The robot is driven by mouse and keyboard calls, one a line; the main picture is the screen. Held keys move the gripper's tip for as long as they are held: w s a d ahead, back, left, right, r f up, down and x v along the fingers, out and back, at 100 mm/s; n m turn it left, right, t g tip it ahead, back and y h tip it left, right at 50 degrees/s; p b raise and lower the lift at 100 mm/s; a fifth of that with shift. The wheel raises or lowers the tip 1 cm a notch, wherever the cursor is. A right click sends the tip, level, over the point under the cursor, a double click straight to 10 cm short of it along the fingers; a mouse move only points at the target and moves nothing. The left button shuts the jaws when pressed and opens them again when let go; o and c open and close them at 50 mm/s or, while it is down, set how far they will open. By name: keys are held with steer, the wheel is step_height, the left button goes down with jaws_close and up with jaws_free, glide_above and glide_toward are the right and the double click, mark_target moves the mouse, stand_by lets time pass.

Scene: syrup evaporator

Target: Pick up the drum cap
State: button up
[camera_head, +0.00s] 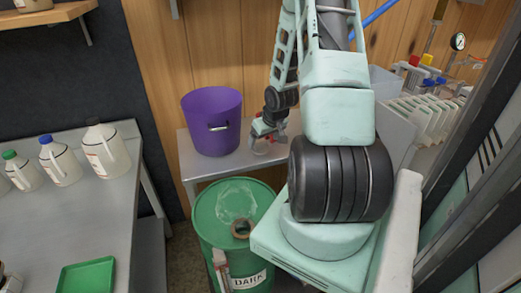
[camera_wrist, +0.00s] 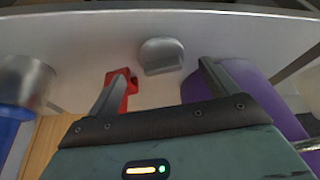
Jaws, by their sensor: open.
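A small pale grey rounded piece (camera_wrist: 162,56), which looks like the drum cap, sits on the grey table (camera_wrist: 75,40) in the wrist view, just beyond and between my fingertips. My gripper (camera_wrist: 164,72) is open, with one finger on each side of that piece and nothing held. In the head view my gripper (camera_head: 265,141) is low over the small grey table, right of the purple bucket (camera_head: 211,125). The cap cannot be made out there. A red object (camera_wrist: 120,93) lies beside or behind my left finger in the wrist view; whether it touches is unclear.
The purple bucket is close to my right finger in the wrist view (camera_wrist: 240,75). A metal vessel (camera_wrist: 28,82) stands at left. Jugs (camera_head: 105,150) line the left counter.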

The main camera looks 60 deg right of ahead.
mark_target(261, 144)
steer(key=x, duration=0.4)
steer(key=shift+w+a+f, duration=0.1)
steer(key=shift+w, duration=0.05)
steer(key=c, duration=1.1)
steer(key=shift+o, duration=0.2)
